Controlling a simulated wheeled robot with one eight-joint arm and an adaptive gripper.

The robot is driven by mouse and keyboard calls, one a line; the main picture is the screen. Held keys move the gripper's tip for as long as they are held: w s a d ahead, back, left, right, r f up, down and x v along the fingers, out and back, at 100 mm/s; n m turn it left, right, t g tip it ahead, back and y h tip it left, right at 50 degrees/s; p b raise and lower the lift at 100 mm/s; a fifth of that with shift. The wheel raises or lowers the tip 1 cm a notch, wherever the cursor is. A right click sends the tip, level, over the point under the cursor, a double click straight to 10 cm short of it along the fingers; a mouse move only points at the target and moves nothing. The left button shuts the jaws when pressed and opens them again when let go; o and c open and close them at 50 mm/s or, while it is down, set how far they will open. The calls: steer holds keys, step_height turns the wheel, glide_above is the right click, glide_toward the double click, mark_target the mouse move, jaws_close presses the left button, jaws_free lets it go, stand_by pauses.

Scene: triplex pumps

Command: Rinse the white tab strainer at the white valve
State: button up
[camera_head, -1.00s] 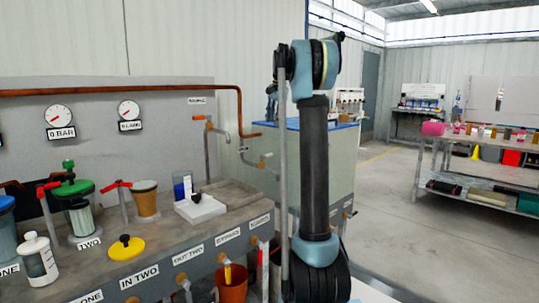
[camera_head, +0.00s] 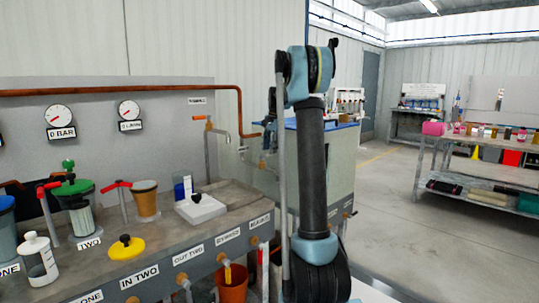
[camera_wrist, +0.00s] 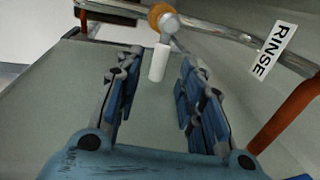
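My gripper (camera_wrist: 158,95) is open in the wrist view, its blue-padded fingers spread apart. A white cylindrical handle (camera_wrist: 159,62) lies between and beyond the fingertips, below a brass-coloured fitting (camera_wrist: 161,15) on a metal pipe. A RINSE label (camera_wrist: 272,50) is beside it, so this looks like the white valve. I cannot tell whether the fingers touch the handle. I see nothing held between them. In the head view, my arm hides much of the area around the gripper.
A tap (camera_head: 208,140) rises behind. Open floor lies right.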

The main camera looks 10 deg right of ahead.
steer(key=shift+w+a+f, duration=0.1)
steer(key=shift+f, duration=0.55)
steer(key=shift+w+a+f, duration=0.1)
steer(key=shift+f, duration=0.55)
jaws_close()
steer(key=shift+w+a+n+y, duration=0.2)
steer(key=shift+w+n, duration=0.1)
steer(key=shift+n, duration=0.55)
steer(key=shift+w+a+n+y, duration=0.1)
steer(key=shift+w+a+n, duration=0.15)
steer(key=shift+n, duration=0.6)
steer(key=shift+w, duration=0.1)
jaws_free()
